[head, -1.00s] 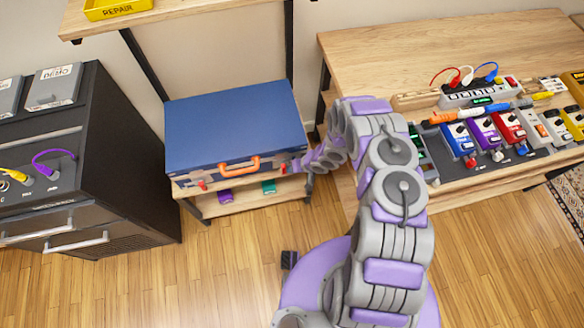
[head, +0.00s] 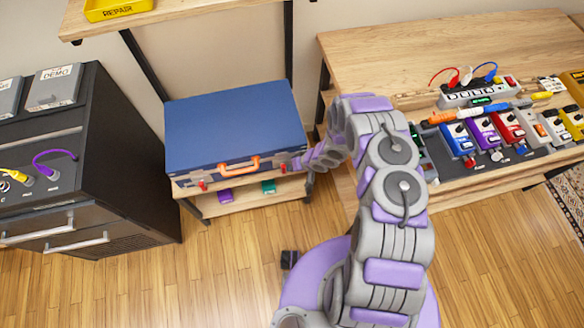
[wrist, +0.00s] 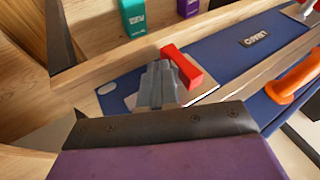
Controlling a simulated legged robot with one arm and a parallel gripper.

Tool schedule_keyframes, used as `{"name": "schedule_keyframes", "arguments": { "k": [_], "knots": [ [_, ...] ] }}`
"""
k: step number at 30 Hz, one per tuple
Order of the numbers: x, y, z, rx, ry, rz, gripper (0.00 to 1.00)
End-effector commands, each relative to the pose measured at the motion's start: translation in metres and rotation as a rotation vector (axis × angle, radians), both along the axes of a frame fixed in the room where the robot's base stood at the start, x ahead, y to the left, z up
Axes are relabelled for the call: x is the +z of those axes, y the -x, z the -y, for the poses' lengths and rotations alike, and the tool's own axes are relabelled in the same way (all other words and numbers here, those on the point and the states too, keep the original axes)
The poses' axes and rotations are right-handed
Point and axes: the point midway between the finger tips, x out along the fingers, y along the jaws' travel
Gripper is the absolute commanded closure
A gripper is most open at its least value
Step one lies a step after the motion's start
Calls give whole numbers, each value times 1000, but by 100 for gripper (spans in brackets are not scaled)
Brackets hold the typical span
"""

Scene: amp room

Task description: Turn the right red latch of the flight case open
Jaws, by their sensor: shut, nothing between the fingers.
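The blue flight case (head: 235,125) lies flat on a low wooden shelf, its orange handle (head: 240,165) facing front; the case (wrist: 225,65) and handle (wrist: 296,78) also show in the wrist view. The right red latch (head: 284,168) is on the front face, right of the handle. In the wrist view this latch (wrist: 182,66) is a red bar standing out at a slant from its metal plate. The left red latch (head: 203,186) is left of the handle. My gripper (wrist: 156,72) is shut and empty, its fingertips close beside the right latch; contact is unclear.
A purple box (head: 225,195) and a teal box (head: 268,187) stand on the shelf below the case. A black cabinet (head: 115,160) is at left. A wooden bench (head: 400,55) with pedals is at right. The floor in front is mostly clear.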

Motion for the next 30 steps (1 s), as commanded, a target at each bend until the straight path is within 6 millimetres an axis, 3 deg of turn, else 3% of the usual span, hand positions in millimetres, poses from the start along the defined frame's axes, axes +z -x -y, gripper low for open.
{"name": "schedule_keyframes", "arguments": {
  "k": [11, 30],
  "knots": [
    [20, 3, 11, -1, 3, 0, 100],
    [127, 25, 81, -2, 2, 1, 100]
  ]
}}
